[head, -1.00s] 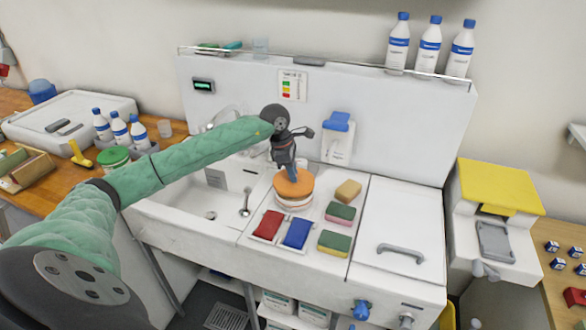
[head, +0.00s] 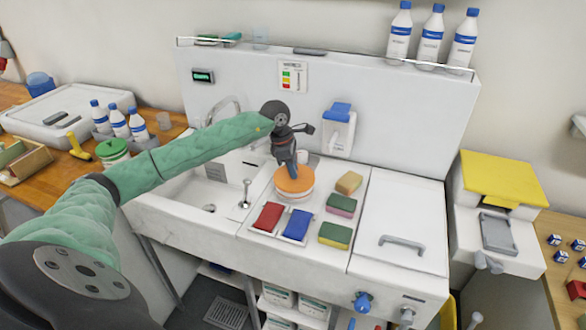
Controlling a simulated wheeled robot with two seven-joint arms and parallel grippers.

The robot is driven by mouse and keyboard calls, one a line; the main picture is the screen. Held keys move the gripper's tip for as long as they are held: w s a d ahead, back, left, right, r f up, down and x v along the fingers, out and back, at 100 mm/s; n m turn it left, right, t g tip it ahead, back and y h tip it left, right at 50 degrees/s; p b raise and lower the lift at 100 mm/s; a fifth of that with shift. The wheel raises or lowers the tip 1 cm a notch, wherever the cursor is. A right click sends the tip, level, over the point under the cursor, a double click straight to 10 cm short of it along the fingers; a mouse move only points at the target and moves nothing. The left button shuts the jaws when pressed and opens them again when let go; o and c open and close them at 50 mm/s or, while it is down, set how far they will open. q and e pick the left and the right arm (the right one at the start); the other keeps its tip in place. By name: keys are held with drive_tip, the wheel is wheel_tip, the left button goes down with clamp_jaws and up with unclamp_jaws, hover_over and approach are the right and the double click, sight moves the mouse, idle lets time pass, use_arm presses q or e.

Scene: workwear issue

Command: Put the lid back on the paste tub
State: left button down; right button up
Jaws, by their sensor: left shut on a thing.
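The paste tub (head: 293,197) is a squat white tub standing on the white worktop right of the sink basin. Its orange lid (head: 296,184) is at the tub's top, looking roughly level. Whether it is fully seated or slightly above the rim, I cannot tell. My left gripper (head: 291,172) comes down from above and is shut on the lid; the fingertips hide part of its far side. My right gripper is not in view.
A red packet (head: 268,216) and a blue packet (head: 297,224) lie just in front of the tub. Sponges, one of them a green-topped sponge (head: 335,235), lie to its right. A white dispenser (head: 338,133) stands behind. The sink basin (head: 193,199) is left.

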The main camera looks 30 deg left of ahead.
use_arm(q)
drive_tip(key=shift+b, duration=0.9)
idle(1.4)
drive_tip(key=shift+f+b, duration=0.2)
drive_tip(key=shift+b, duration=0.7)
idle(1.1)
idle(0.4)
drive_tip(key=c, duration=0.7)
unclamp_jaws()
drive_tip(key=shift+c, duration=0.2)
drive_tip(key=shift+r, duration=0.1)
drive_tip(key=shift+r+p, duration=0.65)
drive_tip(key=shift+r, duration=2.8)
clamp_jaws()
